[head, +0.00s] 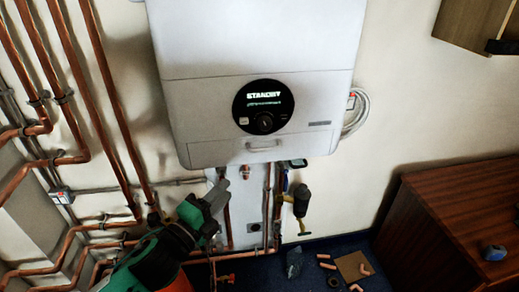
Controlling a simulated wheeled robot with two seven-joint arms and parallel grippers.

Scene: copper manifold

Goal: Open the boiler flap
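The white boiler (200,107) hangs on the wall at the top centre, with a round black display (264,107) reading STANDBY. Its flap (215,154) is the strip along the bottom of the front and looks closed, flush with the panel above. A small pale handle (263,147) sits at the flap's middle. My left gripper (219,192) appears below and left of the handle in the picture, apart from it. Its grey fingers overlap in this view, so their gap is unclear. I see nothing held in it. My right gripper is out of view.
Copper pipes (110,95) run down the left wall. Below the boiler are more pipes and a dark cylinder with brass fittings (301,200). A wooden cabinet (440,215) stands at right. Copper offcuts (327,262) lie on the blue floor. The space before the flap looks clear.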

